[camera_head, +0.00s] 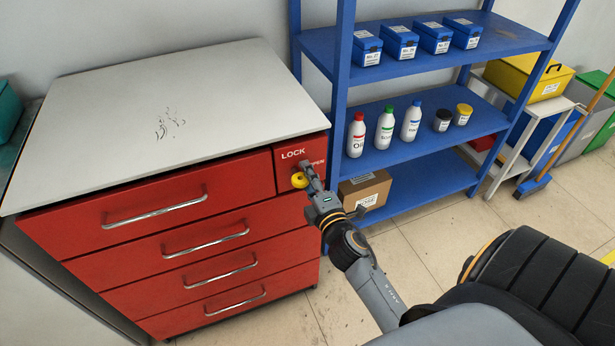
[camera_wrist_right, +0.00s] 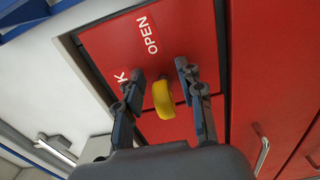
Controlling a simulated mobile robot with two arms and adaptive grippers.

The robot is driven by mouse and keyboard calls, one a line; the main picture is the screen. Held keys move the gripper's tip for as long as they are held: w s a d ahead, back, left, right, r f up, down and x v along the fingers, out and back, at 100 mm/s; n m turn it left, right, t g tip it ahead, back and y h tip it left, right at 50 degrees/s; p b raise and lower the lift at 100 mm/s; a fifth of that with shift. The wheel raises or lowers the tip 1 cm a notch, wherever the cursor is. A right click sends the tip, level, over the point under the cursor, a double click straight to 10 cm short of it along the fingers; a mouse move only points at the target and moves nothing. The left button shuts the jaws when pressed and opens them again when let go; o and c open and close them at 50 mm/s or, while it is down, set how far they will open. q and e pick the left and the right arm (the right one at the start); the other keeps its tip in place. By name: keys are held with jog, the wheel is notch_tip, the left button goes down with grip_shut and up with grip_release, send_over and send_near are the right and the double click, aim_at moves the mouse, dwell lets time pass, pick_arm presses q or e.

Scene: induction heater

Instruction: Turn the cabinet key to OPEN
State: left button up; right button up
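The red cabinet (camera_head: 190,240) stands at the left with a grey-white top. The yellow cabinet key (camera_head: 299,180) sits on its upper right panel, below the white LOCK label (camera_head: 293,153). The OPEN label is partly hidden behind my right gripper (camera_head: 310,172) in the head view. In the right wrist view the key (camera_wrist_right: 163,98) shows between the two spread fingers of my right gripper (camera_wrist_right: 160,80), with a gap on each side. The OPEN label (camera_wrist_right: 147,35) reads clearly there; only the K of LOCK shows. My left gripper is not in view.
Several drawers with metal handles (camera_head: 207,244) fill the cabinet front. A blue shelf (camera_head: 430,150) with bottles and boxes stands close on the right, with a cardboard box (camera_head: 366,190) on its low shelf near my right arm. Tiled floor (camera_head: 420,255) lies in front.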

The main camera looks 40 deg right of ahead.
jog(key=shift+s, duration=0.15)
jog(key=v, duration=0.7)
jog(key=shift+s, duration=0.1)
jog(key=s+a+f+m+g+y, duration=0.1)
jog(key=s+a+f+m+g, duration=0.15)
jog(key=f, duration=0.85)
jog(key=s+a+f+m+g+y+p, duration=0.1)
jog(key=s+a+f+m+g+y, duration=0.2)
jog(key=f, duration=0.9)
jog(key=s+a+f+m+g, duration=0.25)
jog(key=s+f, duration=0.25)
jog(key=f, duration=0.6)
jog(key=s+f+m+g, duration=0.1)
jog(key=s+f+g, duration=0.1)
jog(key=s+f, duration=0.3)
jog(key=s+f+m+g, duration=0.2)
jog(key=s+f, duration=0.3)
jog(key=s, duration=0.7)
jog(key=s+a+f+m+g, duration=0.1)
jog(key=s+f+g, duration=0.3)
jog(key=s, duration=0.5)
jog(key=shift+f+m+p, duration=0.4)
jog(key=shift+f, duration=0.45)
